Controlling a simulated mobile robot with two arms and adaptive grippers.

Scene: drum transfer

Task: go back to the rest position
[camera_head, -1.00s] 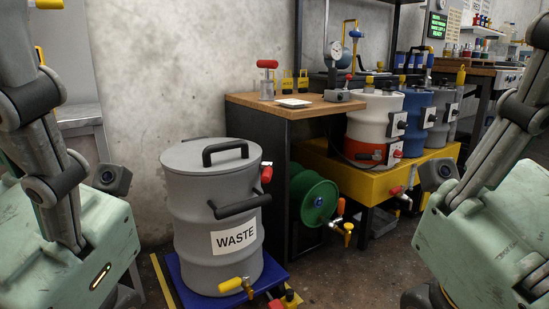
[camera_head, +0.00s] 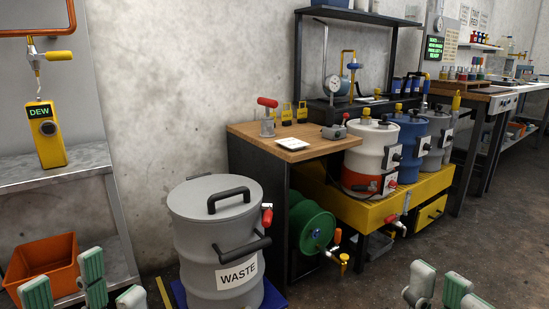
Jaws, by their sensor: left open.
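My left gripper (camera_head: 84,290) shows at the bottom left edge, with pale green fingers pointing up and spread apart. It is open and empty. My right gripper (camera_head: 446,292) shows at the bottom right edge, its fingers also apart with nothing between them. Only the fingers show; both arms are out of view. The grey WASTE drum (camera_head: 205,240) stands upright with its lid on, between the two grippers in the picture. Neither gripper visibly touches it.
A metal bench (camera_head: 60,172) stands at left, with a yellow DEW device (camera_head: 46,138) hanging above it and an orange bin (camera_head: 42,268) below. Floor at right is clear.

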